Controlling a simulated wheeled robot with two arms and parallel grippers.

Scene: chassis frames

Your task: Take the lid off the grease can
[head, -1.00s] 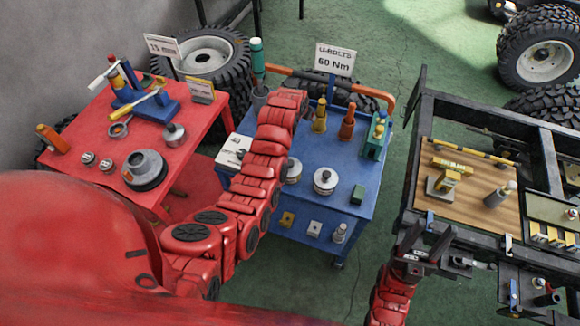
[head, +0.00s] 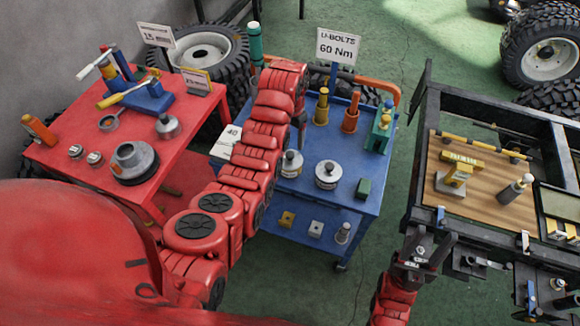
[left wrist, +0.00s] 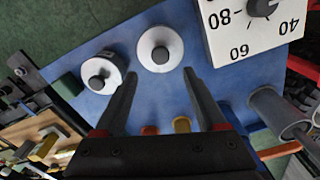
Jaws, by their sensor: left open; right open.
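Two round tins with pale silver lids and dark knobs stand on the blue cart top. The left tin (head: 290,164) is partly behind my left arm, and the right tin (head: 327,175) is in full view. Both lids are on. I cannot tell which is the grease can. In the left wrist view, one tin (left wrist: 160,48) lies just beyond the gap between the fingertips, and the other tin (left wrist: 103,75) is left of it. My left gripper (left wrist: 160,75) is open and empty, apart from both. My right gripper (head: 428,246) is open and empty by the chassis frame.
A white dial box (left wrist: 252,30) sits close beside the nearer tin. A dark green block (head: 363,188) and several upright bottles and tools stand on the cart. A red table (head: 75,185) with parts is left; the black chassis frame (head: 412,165) is right.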

